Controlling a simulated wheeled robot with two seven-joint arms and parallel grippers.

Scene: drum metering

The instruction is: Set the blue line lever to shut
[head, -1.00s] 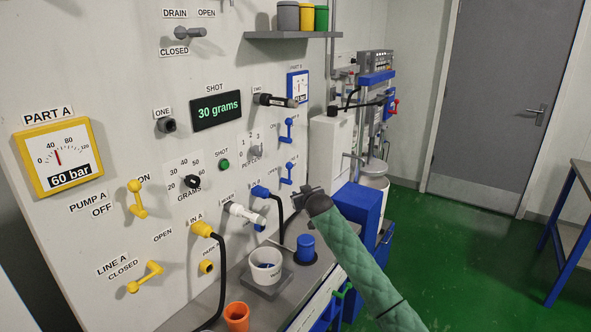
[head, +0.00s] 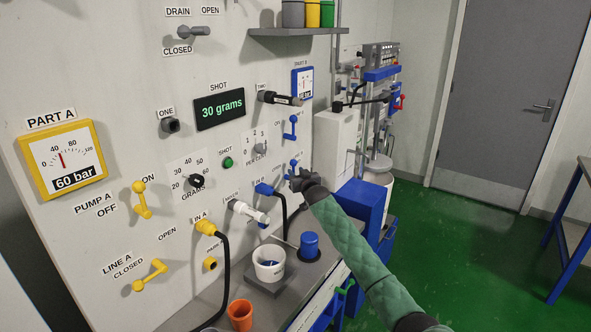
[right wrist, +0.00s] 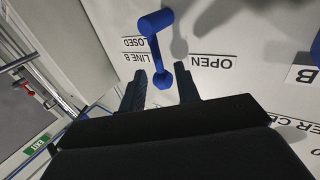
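The blue line B lever (head: 293,166) is on the panel, low on its right side, partly hidden behind my right gripper in the head view. In the right wrist view the blue lever (right wrist: 153,45) shows with its labels upside down. One end is at the top near CLOSED (right wrist: 134,43); the other lies between my fingertips. OPEN (right wrist: 212,62) is to the right. My right gripper (head: 297,178) is open, with its fingers (right wrist: 161,88) apart on either side of that lower end. Contact cannot be told. My left gripper is not in view.
Another blue lever (head: 291,127) sits above on the panel. A white valve (head: 248,212) and a blue hose fitting (head: 266,189) are close to the left. Below, a shelf holds a white cup (head: 268,264) and a blue cylinder (head: 309,246).

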